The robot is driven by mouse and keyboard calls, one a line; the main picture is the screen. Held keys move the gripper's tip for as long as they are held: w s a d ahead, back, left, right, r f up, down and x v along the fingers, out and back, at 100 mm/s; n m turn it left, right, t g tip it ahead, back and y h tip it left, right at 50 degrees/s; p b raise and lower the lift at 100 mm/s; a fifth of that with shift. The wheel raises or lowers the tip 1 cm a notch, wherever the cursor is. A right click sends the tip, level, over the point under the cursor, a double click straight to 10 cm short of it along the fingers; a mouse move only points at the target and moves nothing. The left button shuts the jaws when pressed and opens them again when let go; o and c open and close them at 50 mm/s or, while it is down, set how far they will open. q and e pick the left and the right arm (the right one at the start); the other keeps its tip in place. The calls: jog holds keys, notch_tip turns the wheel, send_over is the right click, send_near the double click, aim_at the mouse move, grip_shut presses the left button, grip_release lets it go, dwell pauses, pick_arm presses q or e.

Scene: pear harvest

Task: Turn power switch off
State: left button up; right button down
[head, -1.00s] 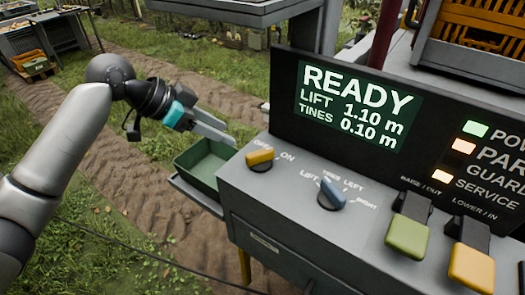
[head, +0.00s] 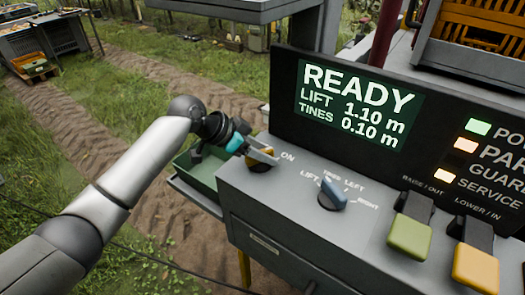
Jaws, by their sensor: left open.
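The yellow power switch knob (head: 262,156) sits at the left end of the grey control panel, beside the ON label; the OFF label is hidden behind my gripper. My left gripper (head: 262,155) is open at the knob, its fingers on either side of it; I cannot tell whether they touch it. The display (head: 355,103) reads READY, lift 1.10 m, tines 0.10 m. The top green indicator lamp (head: 479,128) is lit. My right gripper is not in view.
Green (head: 409,236) and yellow (head: 475,268) levers are farther right. A green tray (head: 199,175) hangs at the panel's left side, partly behind my arm.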

pick_arm(q)
grip_shut()
dwell(0.3)
dwell(0.3)
jog(key=n+t+y+p, duration=0.1)
jog(key=n+p, duration=0.1)
jog(key=p, duration=0.2)
jog(key=n+t+y+p, duration=0.1)
jog(key=n+p, duration=0.2)
jog(key=p, duration=0.2)
jog(key=n+t+y+p, duration=0.1)
jog(key=n+t+p, duration=0.1)
jog(key=p, duration=0.3)
jog(key=shift+w+r+n+y, duration=0.1)
jog(key=shift+r+n+y, duration=0.2)
jog(key=shift+y, duration=0.1)
jog(key=shift+a+f+n+t+y+p, duration=0.15)
jog(key=shift+n+t+y+p, duration=0.35)
jog(key=shift+n+y+p, duration=0.5)
jog(key=shift+w+f+n+y, duration=0.1)
jog(key=shift+n+y, duration=0.5)
jog(key=shift+n, duration=0.4)
jog(key=shift+a+n, duration=0.15)
jog(key=shift+n, duration=0.15)
